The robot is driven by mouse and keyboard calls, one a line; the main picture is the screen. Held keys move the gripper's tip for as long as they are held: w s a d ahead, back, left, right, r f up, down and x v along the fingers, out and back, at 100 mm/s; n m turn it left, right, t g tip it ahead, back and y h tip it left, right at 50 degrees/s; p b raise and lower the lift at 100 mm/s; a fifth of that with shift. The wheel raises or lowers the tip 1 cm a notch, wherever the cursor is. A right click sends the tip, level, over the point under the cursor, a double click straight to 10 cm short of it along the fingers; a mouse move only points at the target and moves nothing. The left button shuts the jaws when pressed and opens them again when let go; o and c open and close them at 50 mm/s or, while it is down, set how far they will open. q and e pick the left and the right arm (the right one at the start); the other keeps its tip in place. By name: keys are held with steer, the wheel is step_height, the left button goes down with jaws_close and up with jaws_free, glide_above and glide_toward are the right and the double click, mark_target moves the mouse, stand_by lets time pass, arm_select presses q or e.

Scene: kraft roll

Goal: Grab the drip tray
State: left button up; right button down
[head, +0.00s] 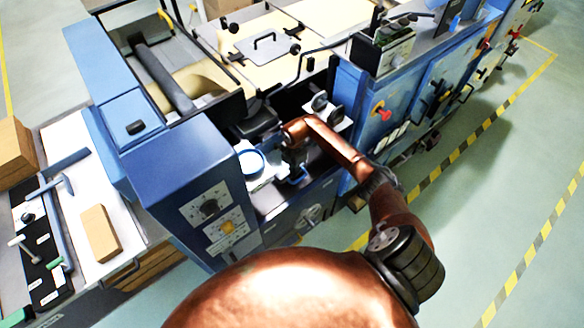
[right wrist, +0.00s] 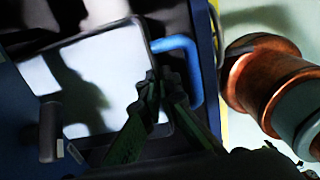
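The drip tray (right wrist: 95,75) shows in the right wrist view as a pale, flat, dark-rimmed tray with a bent blue handle (right wrist: 188,62) at its right. In the head view the blue handle (head: 298,177) shows low in the machine's open bay. My right gripper (head: 292,160) reaches into this bay, above the handle. In the right wrist view the fingertips of my right gripper (right wrist: 158,78) are together in front of the tray's right edge, left of the handle. Nothing shows between them, and the handle is outside the fingers. My left gripper is not in view.
Blue machine housings stand left (head: 185,165) and right of the narrow bay. A white round container (head: 252,162) sits at the bay's left. A white bench (head: 85,215) with tools and a tan block (head: 101,233) is at the far left. The floor at right is clear.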

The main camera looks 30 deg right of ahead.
steer(key=s+d+p, duration=0.1)
steer(key=s+p, duration=0.9)
steer(key=s, duration=0.5)
steer(key=shift+s+p, duration=0.25)
steer(key=shift+p, duration=0.15)
steer(key=shift+s+d, duration=0.1)
